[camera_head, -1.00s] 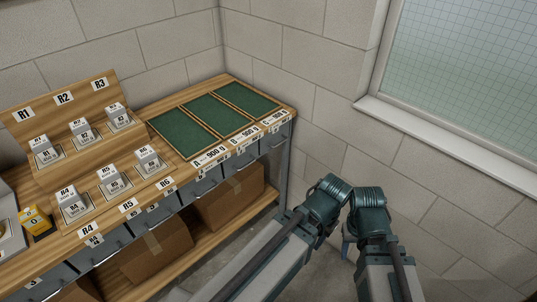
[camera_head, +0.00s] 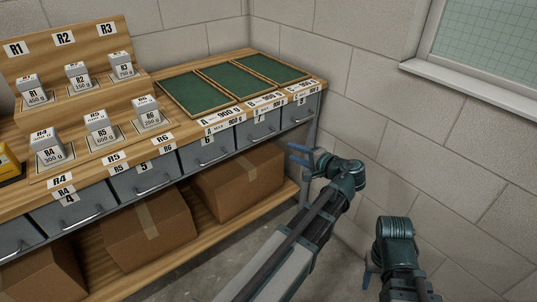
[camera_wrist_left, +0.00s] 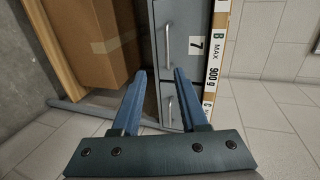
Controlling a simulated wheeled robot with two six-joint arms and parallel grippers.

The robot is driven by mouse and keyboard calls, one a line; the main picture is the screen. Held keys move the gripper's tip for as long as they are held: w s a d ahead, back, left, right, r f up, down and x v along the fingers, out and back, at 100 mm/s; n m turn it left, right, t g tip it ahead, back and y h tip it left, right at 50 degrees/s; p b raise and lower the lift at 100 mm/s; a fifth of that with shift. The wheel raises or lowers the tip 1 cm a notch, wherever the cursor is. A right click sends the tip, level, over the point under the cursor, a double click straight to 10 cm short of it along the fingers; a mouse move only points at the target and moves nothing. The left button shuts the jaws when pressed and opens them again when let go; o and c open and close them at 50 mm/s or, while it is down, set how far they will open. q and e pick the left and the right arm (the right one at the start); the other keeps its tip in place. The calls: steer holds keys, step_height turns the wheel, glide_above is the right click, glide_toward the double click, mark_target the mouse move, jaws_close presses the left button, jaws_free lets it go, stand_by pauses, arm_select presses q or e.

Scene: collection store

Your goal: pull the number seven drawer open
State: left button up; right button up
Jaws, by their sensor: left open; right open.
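The number seven drawer (camera_head: 258,131) is a grey front under the bench top, with a pale bar handle and a 7 label. It looks shut. In the left wrist view its front (camera_wrist_left: 189,22) and upright-looking handle (camera_wrist_left: 168,46) show just beyond the fingertips. My left gripper (camera_head: 291,153) is open and empty, right of and a little below that drawer. In its wrist view the blue fingers (camera_wrist_left: 160,76) are apart, with another drawer's handle (camera_wrist_left: 167,111) showing between them. My right gripper (camera_head: 369,275) is at the lower right, partly hidden, far from the drawers.
Drawer six (camera_head: 208,151) is to the left and another drawer (camera_head: 299,112) to the right. Cardboard boxes (camera_head: 240,183) stand on the lower shelf (camera_head: 190,250). Green trays (camera_head: 195,95) and labelled weights lie on the bench. A block wall (camera_head: 380,110) closes off the right side.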

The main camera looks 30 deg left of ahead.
arm_select(q)
steer(key=shift+w+a+t+y+b, duration=0.3)
steer(key=shift+w+a+y, duration=0.1)
steer(key=shift+w+a, duration=0.1)
arm_select(e)
steer(key=shift+f, duration=0.8)
arm_select(q)
steer(key=b+x, duration=0.3)
steer(key=x, duration=1)
steer(key=shift+a, duration=0.35)
arm_select(e)
step_height(320, 180, down, 3)
steer(key=shift+r, duration=0.1)
arm_select(q)
steer(key=shift+w, duration=0.1)
jaws_close()
